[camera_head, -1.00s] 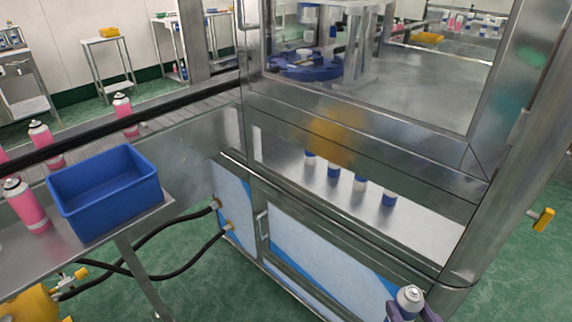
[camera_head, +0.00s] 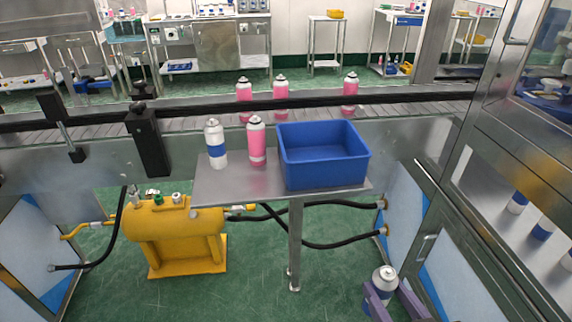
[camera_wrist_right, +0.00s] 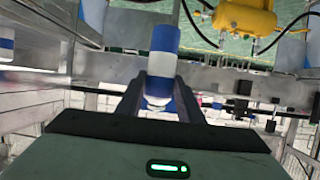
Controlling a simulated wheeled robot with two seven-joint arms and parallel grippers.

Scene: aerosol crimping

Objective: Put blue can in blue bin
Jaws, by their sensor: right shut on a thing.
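My right gripper (camera_head: 382,295) is at the bottom right of the head view, shut on a white can with a blue band (camera_head: 384,279). The held can also shows between the fingers in the right wrist view (camera_wrist_right: 163,62). The blue bin (camera_head: 322,168) stands on a small metal table (camera_head: 230,187), up and to the left of the gripper, and its visible inside looks empty. Another white can with a blue band (camera_head: 215,145) stands on the table left of the bin, with a pink can (camera_head: 257,142) between them. My left gripper is not in view.
Several pink cans (camera_head: 281,88) stand along the conveyor (camera_head: 200,118) behind the table. A yellow machine (camera_head: 176,235) sits on the floor at left. The steel cabinet (camera_head: 465,220) at right holds more blue and white cans on its ledge.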

